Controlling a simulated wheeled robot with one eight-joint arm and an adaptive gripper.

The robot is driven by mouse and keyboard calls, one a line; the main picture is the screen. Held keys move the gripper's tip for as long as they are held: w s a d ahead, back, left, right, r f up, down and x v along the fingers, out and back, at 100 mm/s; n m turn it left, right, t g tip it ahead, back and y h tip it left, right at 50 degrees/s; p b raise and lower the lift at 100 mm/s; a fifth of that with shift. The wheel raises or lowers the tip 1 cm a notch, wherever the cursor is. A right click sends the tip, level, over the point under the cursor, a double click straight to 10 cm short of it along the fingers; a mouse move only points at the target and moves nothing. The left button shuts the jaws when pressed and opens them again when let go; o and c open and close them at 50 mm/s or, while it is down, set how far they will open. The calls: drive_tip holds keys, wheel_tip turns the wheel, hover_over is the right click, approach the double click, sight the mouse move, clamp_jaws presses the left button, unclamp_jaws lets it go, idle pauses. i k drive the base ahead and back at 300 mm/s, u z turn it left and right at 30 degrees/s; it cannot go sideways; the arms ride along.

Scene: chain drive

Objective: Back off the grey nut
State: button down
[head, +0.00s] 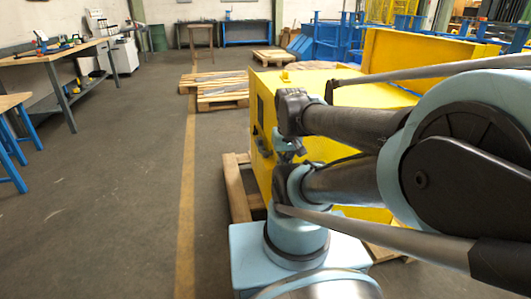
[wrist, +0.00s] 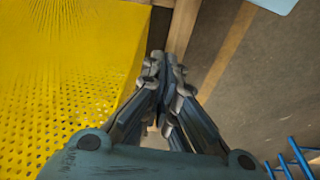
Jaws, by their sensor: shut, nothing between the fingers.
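The grey nut cannot be made out in either view. The yellow machine housing (head: 330,150) stands just beyond my arm in the head view, and my arm covers much of it. A yellow perforated panel (wrist: 70,75) fills the left of the wrist view. My gripper (wrist: 164,62) is shut and empty in the wrist view, with its fingertips together to the right of the panel's edge. Its fingers appear apart from the panel, above floor and a wooden beam. In the head view I cannot clearly tell my gripper from the dark parts in front of the housing.
A wooden pallet (head: 238,190) lies under the housing. More pallets (head: 215,90) lie beyond it. Workbenches (head: 55,55) line the left, with blue trestle legs (head: 12,150) nearer. Blue crates (head: 335,38) stand at the back right. The floor (head: 110,200) left of the yellow line is clear.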

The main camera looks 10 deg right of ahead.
sight(266, 154)
drive_tip(key=k, duration=0.5)
drive_tip(key=z, duration=1.45)
drive_tip(key=k, duration=0.75)
drive_tip(key=u, duration=1.25)
drive_tip(key=i, duration=1)
drive_tip(key=z, duration=0.05)
